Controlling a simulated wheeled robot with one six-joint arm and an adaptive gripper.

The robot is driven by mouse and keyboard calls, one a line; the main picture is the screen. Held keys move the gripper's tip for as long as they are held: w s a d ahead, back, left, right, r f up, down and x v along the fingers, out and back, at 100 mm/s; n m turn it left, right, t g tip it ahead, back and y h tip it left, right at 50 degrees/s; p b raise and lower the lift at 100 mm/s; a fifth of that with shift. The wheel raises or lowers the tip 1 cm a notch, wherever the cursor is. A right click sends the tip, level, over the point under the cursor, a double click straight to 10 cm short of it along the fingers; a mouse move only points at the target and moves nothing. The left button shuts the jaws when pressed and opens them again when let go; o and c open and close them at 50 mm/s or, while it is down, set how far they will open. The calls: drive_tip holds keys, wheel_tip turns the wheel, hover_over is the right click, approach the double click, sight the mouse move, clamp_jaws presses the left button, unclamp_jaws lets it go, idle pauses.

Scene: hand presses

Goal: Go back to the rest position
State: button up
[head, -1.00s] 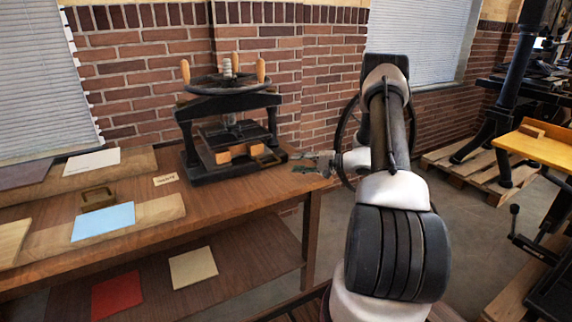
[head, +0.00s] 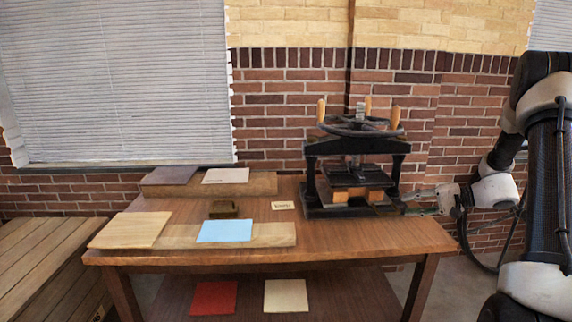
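My gripper (head: 406,203) is at the right side of the black hand press (head: 320,197), at about the height of its bed. Its two fingers point left and show a gap between them, with nothing seen held. The fingertips overlap the press's right edge in the picture; I cannot tell whether they touch it. My arm reaches in from the right edge of the view. The press has a black wheel with wooden handles on top, and orange-brown blocks (head: 340,197) at its bed.
The press stands on a wooden table (head: 360,235). A blue sheet (head: 226,231), a small brown box (head: 224,209), a label card (head: 283,205) and boards lie to its left. Red (head: 213,298) and cream sheets (head: 286,296) lie on the lower shelf. A brick wall is behind.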

drive_tip(key=s+a+r+n+g+h, duration=0.25)
drive_tip(key=s+a+r, duration=0.3)
drive_tip(key=s, duration=0.35)
drive_tip(key=s+a+r+n+g+h, duration=0.2)
drive_tip(key=s+a+r+g+h, duration=0.15)
drive_tip(key=s+r, duration=0.4)
drive_tip(key=s+d+r+n+t+h, duration=0.1)
drive_tip(key=s+r+t+h, duration=0.1)
drive_tip(key=s, duration=0.7)
drive_tip(key=s+d+r+n+t+h, duration=0.1)
drive_tip(key=s+h, duration=0.3)
drive_tip(key=s, duration=0.4)
drive_tip(key=shift+s+d+r+n+t, duration=0.35)
drive_tip(key=shift+d+r+n+t, duration=0.1)
drive_tip(key=shift+d+r, duration=0.3)
